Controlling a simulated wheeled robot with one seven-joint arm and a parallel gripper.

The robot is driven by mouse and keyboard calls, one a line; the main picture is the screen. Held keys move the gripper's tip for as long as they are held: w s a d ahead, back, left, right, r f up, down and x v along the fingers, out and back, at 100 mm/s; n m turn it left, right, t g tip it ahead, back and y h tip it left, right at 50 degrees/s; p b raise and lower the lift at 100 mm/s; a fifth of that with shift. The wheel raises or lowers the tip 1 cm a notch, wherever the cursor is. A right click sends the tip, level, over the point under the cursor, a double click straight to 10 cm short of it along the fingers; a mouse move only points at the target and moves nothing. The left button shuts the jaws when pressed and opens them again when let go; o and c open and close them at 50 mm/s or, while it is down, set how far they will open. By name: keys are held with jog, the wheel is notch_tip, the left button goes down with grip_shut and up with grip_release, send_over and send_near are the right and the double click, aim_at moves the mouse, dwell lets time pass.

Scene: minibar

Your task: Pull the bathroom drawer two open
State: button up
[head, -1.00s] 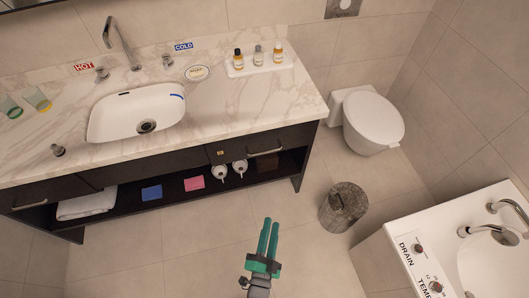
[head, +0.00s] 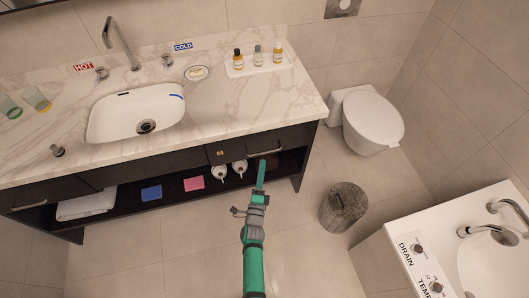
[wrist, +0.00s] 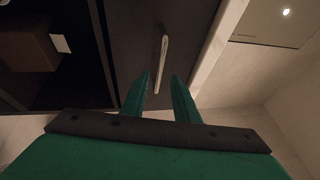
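The dark right drawer (head: 290,138) is under the marble counter and looks shut. Its metal bar handle (head: 265,151) is close to the tips of my gripper (head: 261,165). In the wrist view the drawer front (wrist: 128,35) is ahead, and the pale handle (wrist: 163,60) runs lengthwise between and beyond my two green fingers. In that view my gripper (wrist: 160,79) is open, its fingers apart on either side of the handle's near end. I cannot tell whether they touch it. A second dark drawer (head: 60,189) with its own handle is at the left and looks shut.
The open shelf under the counter holds a towel (head: 88,204), blue and pink cloths, and two white rolls (head: 239,167). A bin (head: 343,206) stands right of my arm, with a toilet (head: 372,122) behind. A white basin unit (head: 490,250) fills the lower right. Floor left of my arm is clear.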

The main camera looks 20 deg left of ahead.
aim_at(264, 152)
jog(key=x, duration=0.7)
jog(key=shift+w+a+r, duration=0.1)
jog(key=shift+w, duration=0.15)
grip_shut()
